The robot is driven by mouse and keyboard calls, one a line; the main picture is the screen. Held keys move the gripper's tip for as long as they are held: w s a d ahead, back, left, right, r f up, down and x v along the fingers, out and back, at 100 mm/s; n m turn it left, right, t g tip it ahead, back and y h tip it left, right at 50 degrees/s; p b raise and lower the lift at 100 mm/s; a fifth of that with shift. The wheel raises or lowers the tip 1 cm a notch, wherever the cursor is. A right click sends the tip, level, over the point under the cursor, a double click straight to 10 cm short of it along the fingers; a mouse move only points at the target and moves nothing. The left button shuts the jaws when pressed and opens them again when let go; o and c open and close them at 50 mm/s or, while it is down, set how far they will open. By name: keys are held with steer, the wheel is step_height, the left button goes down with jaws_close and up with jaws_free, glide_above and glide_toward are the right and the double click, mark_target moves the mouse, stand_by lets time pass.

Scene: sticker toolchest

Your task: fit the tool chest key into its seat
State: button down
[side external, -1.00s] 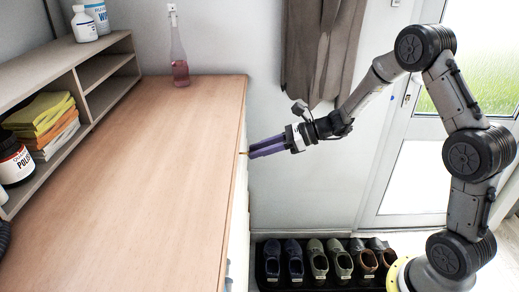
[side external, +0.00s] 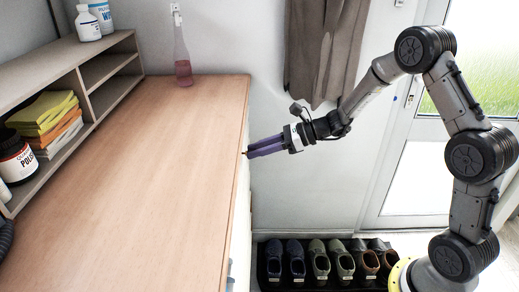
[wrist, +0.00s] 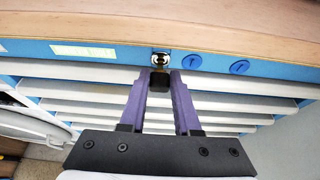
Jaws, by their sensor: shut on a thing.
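The tool chest shows its blue front (wrist: 110,55) below a wooden top (side external: 140,170). A round silver lock seat (wrist: 161,58) is set in that blue front. My gripper (side external: 250,152) has purple fingers and is at the chest's right edge in the side view. In the wrist view my gripper (wrist: 160,76) is shut on the key, whose dark head (wrist: 159,82) sits between the fingertips. The key points at the seat and a small brass-coloured part shows at the seat's opening. I cannot tell how deep the key is in it.
A green label (wrist: 82,51) and two blue round fasteners (wrist: 239,67) flank the seat. Pale drawer fronts lie below. A bottle (side external: 183,70) and a shelf unit (side external: 105,72) stand on the top. Several shoes (side external: 320,262) are on the floor below my arm.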

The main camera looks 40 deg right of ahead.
steer(key=shift+w+a, duration=0.7)
stand_by(0.4)
steer(key=shift+c, duration=2.3)
jaws_free()
steer(key=shift+d, duration=0.1)
steer(key=shift+s+d, duration=2)
steer(key=shift+s, duration=0.1)
steer(key=o, duration=0.5)
steer(key=shift+c, duration=0.2)
